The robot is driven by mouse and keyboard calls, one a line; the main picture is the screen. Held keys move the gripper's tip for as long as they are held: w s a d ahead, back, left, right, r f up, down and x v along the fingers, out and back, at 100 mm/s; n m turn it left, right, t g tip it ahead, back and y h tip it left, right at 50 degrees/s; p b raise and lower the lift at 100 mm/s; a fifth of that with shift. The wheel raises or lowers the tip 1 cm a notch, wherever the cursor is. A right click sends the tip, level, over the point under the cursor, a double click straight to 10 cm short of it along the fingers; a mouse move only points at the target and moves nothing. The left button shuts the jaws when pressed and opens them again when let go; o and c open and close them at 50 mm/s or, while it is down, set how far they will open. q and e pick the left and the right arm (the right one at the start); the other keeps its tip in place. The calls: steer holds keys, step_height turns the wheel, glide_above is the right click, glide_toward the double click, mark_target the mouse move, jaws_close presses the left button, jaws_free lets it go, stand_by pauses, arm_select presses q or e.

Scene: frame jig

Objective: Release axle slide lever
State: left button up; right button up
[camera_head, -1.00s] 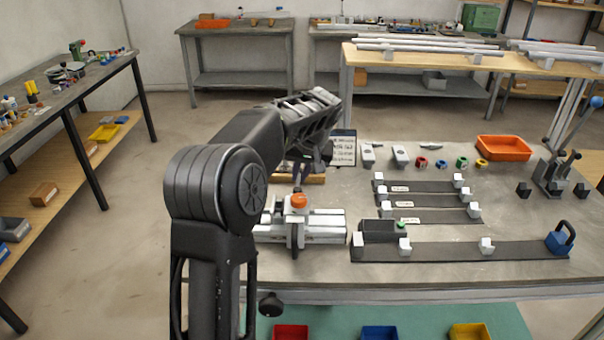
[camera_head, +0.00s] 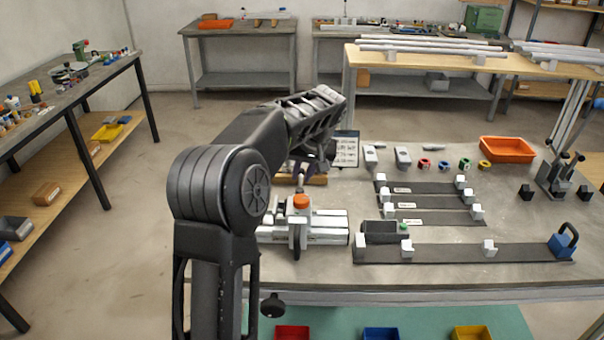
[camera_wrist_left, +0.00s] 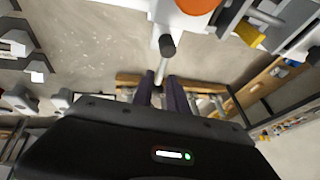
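The clamp fixture (camera_head: 325,232) with pale grey rails and an orange knob (camera_head: 301,202) sits at the left of the bench. In the left wrist view the orange knob (camera_wrist_left: 197,3) shows at the top edge. In the head view my left gripper (camera_head: 302,178) is behind the orange knob, partly hidden by my wrist. My right gripper is not seen.
Dark strips with white blocks (camera_head: 430,250) lie right of the fixture. A blue padlock-like block (camera_head: 563,242), coloured rings (camera_head: 444,163) and an orange tray (camera_head: 507,150) are further right. A wooden strip (camera_wrist_left: 128,79) lies beyond the fingers in the wrist view.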

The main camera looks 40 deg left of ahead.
arm_select(q)
steer(key=v, duration=0.7)
steer(key=shift+r, duration=0.1)
stand_by(0.4)
